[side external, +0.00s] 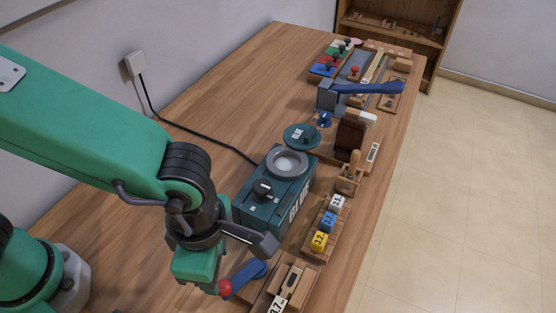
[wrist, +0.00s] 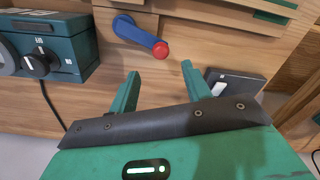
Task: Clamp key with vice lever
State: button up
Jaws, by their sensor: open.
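The vice lever is a blue handle (wrist: 133,32) with a red knob (wrist: 160,50), just beyond my fingertips in the wrist view. In the side view the blue handle (side external: 246,275) and red knob (side external: 225,287) sit beside my gripper, near the bench's front. My gripper (wrist: 160,69) is open and empty, its two green fingers spread below the knob. Whether a finger touches the knob is unclear. A wooden key piece (side external: 285,288) with a white "1.7" label lies right of the lever, partly cut off by the frame. The vice jaws are hard to make out.
A dark green glue pot (side external: 268,203) stands behind my gripper, with a black cable on the bench. A wooden block rack (side external: 318,236) with numbered blocks lies to its right. A blue-handled press (side external: 360,90) stands farther back. Open wood (side external: 215,110) lies at the left.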

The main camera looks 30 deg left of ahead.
aim_at(224, 285)
dwell(0.3)
jog(key=m, duration=0.3)
jog(key=shift+w+d+m+y, duration=0.15)
jog(key=shift+d+m+y, duration=0.1)
jog(key=shift+m+y, duration=0.05)
jog(key=m, duration=0.3)
jog(key=shift+w+d+m+g, duration=0.15)
jog(key=shift+d+m+g, duration=0.15)
jog(key=shift+m, duration=0.1)
jog(key=m, duration=0.2)
jog(key=m+y, duration=0.1)
jog(key=m, duration=0.4)
jog(key=shift+w+d+g, duration=0.2)
jog(key=shift+d+g, duration=0.1)
jog(key=shift+f, duration=0.15)
jog(key=shift+y, duration=0.3)
jog(key=shift+x, duration=3.85)
jog(key=shift+s+d, duration=0.1)
jog(key=shift+c, duration=0.3)
grip_shut()
